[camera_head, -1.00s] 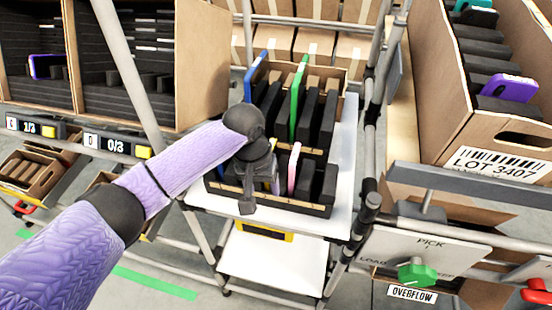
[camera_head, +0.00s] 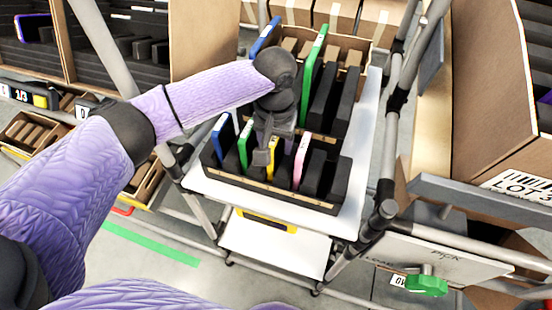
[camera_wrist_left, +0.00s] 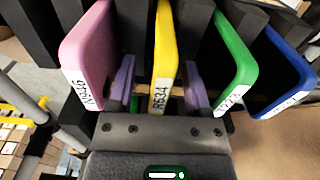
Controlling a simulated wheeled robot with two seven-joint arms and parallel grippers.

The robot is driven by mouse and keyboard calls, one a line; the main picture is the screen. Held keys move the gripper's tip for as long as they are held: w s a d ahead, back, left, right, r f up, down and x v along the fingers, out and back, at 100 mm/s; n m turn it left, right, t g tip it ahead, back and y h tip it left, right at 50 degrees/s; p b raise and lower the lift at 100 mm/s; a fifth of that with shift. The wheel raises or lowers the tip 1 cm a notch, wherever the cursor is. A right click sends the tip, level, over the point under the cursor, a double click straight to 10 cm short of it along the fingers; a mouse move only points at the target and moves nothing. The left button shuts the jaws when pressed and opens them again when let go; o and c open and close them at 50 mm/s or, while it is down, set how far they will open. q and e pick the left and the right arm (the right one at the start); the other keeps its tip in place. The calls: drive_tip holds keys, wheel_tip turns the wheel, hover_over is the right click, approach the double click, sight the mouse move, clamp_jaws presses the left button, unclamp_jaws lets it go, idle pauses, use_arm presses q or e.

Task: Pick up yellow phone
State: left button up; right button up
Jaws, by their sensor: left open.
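The yellow phone (camera_head: 277,156) stands upright in a slot of the front carton on the white shelf, between a green phone (camera_head: 245,146) and a pink phone (camera_head: 301,160). In the left wrist view the yellow phone (camera_wrist_left: 163,55) shows its label near the lower edge. My left gripper (camera_head: 262,157) points down over the front carton, partly hiding the yellow phone. In the wrist view its two purple fingers (camera_wrist_left: 159,86) are apart, one on each side of the yellow phone. Contact cannot be told. My right gripper is out of view.
A blue phone (camera_head: 221,136) stands left of the green one. Black dividers (camera_head: 338,178) fill the right slots. A second carton behind holds a tall green phone (camera_head: 314,70). Metal posts (camera_head: 395,110) flank the shelf, and a large carton (camera_head: 490,120) stands at right.

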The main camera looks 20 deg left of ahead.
use_arm(q)
wheel_tip(320, 180, down, 2)
drive_tip(key=shift+r, duration=0.1)
clamp_jaws()
